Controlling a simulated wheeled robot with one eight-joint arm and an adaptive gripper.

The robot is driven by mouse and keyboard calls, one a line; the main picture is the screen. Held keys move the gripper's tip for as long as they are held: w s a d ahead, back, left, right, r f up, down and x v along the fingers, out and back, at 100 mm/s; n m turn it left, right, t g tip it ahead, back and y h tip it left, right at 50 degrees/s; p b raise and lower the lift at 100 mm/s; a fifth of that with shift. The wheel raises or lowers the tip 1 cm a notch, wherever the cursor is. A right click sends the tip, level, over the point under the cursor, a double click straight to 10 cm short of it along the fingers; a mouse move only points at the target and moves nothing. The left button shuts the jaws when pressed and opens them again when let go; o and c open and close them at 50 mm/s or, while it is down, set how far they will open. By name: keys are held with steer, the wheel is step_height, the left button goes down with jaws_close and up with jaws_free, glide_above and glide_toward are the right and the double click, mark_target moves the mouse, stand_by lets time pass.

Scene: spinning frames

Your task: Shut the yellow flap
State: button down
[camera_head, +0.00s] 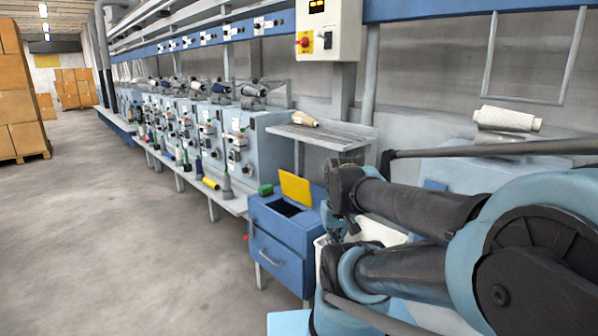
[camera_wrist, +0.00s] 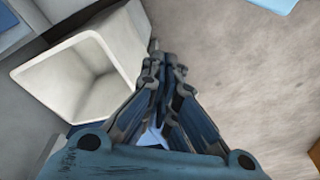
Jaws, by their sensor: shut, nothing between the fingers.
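The yellow flap (camera_head: 295,188) stands raised at the back edge of a blue cabinet (camera_head: 285,250) in the head view. It leans a little back, and the dark opening (camera_head: 284,207) in the cabinet top shows in front of it. My arm fills the right of the head view and hides what lies behind it; the fingers do not show clearly there. In the wrist view my gripper (camera_wrist: 168,62) is shut and empty, pointing at the floor beside a white bin. The flap is not visible in the wrist view.
The open white bin (camera_wrist: 75,75) lies close left of my fingers. A green object (camera_head: 265,190) sits at the cabinet's back left corner. A row of spinning machines (camera_head: 200,135) runs along the wall. The floor (camera_head: 130,230) at left is clear. Boxes (camera_head: 20,100) stand far left.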

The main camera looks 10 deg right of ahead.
steer(key=w+r+m+h, duration=0.1)
steer(key=w+r+m, duration=0.1)
steer(key=w+r, duration=0.45)
steer(key=w+r+m+h, duration=0.1)
steer(key=w+r+m, duration=0.15)
steer(key=w, duration=0.65)
steer(key=w+r+m, duration=0.1)
steer(key=w+r, duration=0.5)
steer(key=w, duration=0.2)
steer(key=w+a+f+m+h, duration=0.1)
steer(key=w+a+m, duration=0.15)
steer(key=w, duration=0.75)
steer(key=w+a+f+m+t+h, duration=0.1)
steer(key=w+a, duration=0.3)
steer(key=w, duration=0.5)
steer(key=w+a+f+m+h, duration=0.1)
steer(key=w+a+m, duration=0.15)
steer(key=w, duration=0.75)
steer(key=shift+n, duration=0.25)
steer(key=x, duration=0.9)
steer(key=shift+f, duration=0.35)
